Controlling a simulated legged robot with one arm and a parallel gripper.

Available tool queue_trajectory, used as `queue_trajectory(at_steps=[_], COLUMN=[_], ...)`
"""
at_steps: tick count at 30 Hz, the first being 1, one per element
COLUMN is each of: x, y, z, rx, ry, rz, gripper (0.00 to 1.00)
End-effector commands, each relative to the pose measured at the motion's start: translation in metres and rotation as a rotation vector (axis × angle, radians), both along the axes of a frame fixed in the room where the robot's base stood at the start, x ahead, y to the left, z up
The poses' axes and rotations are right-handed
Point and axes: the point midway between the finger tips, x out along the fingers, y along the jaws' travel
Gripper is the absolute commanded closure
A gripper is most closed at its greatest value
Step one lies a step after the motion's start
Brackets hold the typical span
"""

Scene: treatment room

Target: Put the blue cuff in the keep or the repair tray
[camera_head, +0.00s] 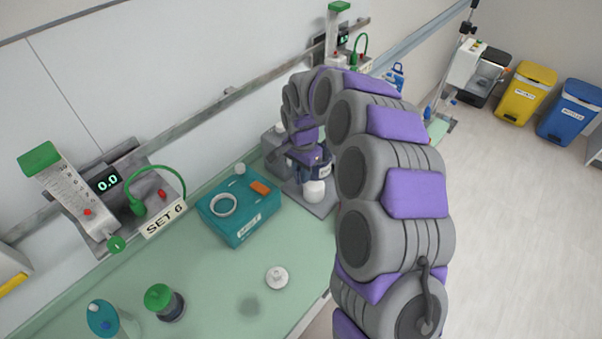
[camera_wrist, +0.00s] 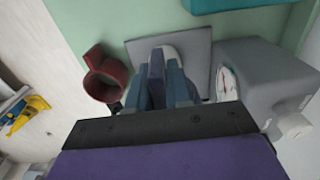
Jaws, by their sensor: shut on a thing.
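My gripper (camera_head: 308,168) is at the back of the counter, over a grey plate (camera_head: 322,206). In the wrist view my gripper (camera_wrist: 159,78) is shut on a dark blue piece (camera_wrist: 157,70), which looks like the blue cuff; the fingers hide much of it. A white rounded part (camera_head: 314,191) shows just below the gripper. A teal tray (camera_head: 239,232) stands left of the gripper, holding a white ring (camera_head: 223,204) and an orange piece (camera_head: 261,187); its label is too small to read. The tray's edge also shows at the top of the wrist view (camera_wrist: 235,4).
A dark red cuff (camera_wrist: 103,78) stands beside the plate. A grey box with a gauge (camera_wrist: 252,82) stands on its other side. A white disc (camera_head: 277,277), a green-capped jar (camera_head: 164,303) and a teal container (camera_head: 108,320) stand nearer. Bins stand on the floor far right.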

Motion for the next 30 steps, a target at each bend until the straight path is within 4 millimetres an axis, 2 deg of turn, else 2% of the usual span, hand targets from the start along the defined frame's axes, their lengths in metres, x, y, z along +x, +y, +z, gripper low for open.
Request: queue_trajectory(at_steps=[30], x=[0.000], y=[0.000], z=[0.045], rx=[0.001], ry=[-0.002], rz=[0.000], gripper=[1.00])
